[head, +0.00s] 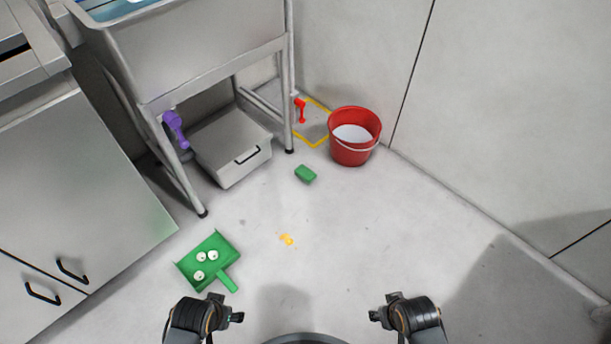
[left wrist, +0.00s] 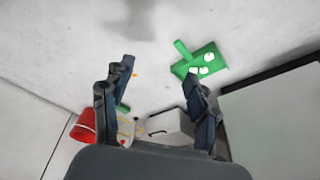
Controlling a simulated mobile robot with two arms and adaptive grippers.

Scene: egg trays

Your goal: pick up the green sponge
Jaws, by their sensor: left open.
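The green sponge (head: 306,174) is a small block lying on the grey floor, in front of the red bucket and right of the grey box in the head view. A green piece (left wrist: 123,107), likely the sponge, shows in the left wrist view, partly hidden by a finger. My left gripper (left wrist: 158,70) is open, its two fingers apart with nothing between them. In the head view my left gripper (head: 228,307) is at the bottom, well short of the sponge. My right gripper (head: 383,306) is at the bottom right; its jaw state is unclear.
A green dustpan (head: 226,249) holding small white round things lies front left, near a cabinet (head: 70,190). A yellow item (head: 287,240) lies on the floor. The red bucket (head: 352,154), grey box (head: 220,157) and sink stand (head: 282,70) are behind. The floor front right is clear.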

